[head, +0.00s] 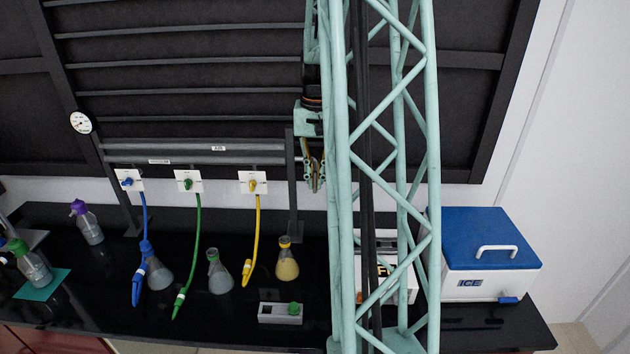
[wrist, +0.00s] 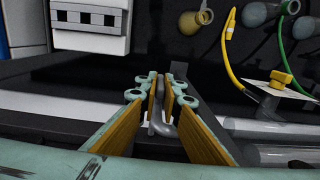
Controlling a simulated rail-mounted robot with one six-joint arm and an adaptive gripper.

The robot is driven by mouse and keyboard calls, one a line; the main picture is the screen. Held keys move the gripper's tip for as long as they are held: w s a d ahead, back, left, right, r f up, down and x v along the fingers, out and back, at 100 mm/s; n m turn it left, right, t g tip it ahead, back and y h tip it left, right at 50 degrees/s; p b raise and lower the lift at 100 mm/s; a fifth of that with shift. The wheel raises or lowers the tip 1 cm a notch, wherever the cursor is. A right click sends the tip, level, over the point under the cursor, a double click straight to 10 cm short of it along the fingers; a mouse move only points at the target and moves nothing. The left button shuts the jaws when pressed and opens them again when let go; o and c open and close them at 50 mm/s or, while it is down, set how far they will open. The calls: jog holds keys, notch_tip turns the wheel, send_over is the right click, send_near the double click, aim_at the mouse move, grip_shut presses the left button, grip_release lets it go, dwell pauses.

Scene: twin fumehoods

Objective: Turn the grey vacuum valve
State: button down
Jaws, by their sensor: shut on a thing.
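My gripper (head: 314,182) hangs in front of the right end of the grey pipes in the head view, partly behind my own lattice column. In the wrist view my gripper (wrist: 160,90) has its two wood-coloured finger pads closed around a grey, bent, lever-like piece. This looks like the grey vacuum valve (wrist: 160,127). Its lower end shows between the pads, and the rest is hidden by the fingers. I cannot make out the valve in the head view.
A yellow valve (head: 253,185), green valve (head: 187,183) and blue valve (head: 127,183) carry hoses on the left. Several flasks stand below. A blue-lidded ice box (head: 480,240) is at right. A dark post (head: 294,185) stands close to my gripper.

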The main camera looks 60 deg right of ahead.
jog(key=shift+s+d+f+t+y+b, duration=0.1)
jog(key=shift+t+y+b, duration=0.3)
jog(key=shift+t+b, duration=0.35)
jog(key=shift+s+d+f+t+y+b, duration=0.1)
jog(key=shift+s+f+t+y+b, duration=0.1)
jog(key=shift+t+y+b, duration=1.85)
jog(key=shift+s+d+f+t+y+b, duration=0.15)
jog(key=shift+t+y+b, duration=0.6)
jog(key=shift+t+b, duration=2.6)
jog(key=shift+s+a+f+t+y+b, duration=0.15)
jog(key=shift+t+y+b, duration=1.25)
jog(key=shift+b, duration=2.65)
jog(key=shift+w+d, duration=0.1)
jog(key=c, duration=2.8)
grip_release()
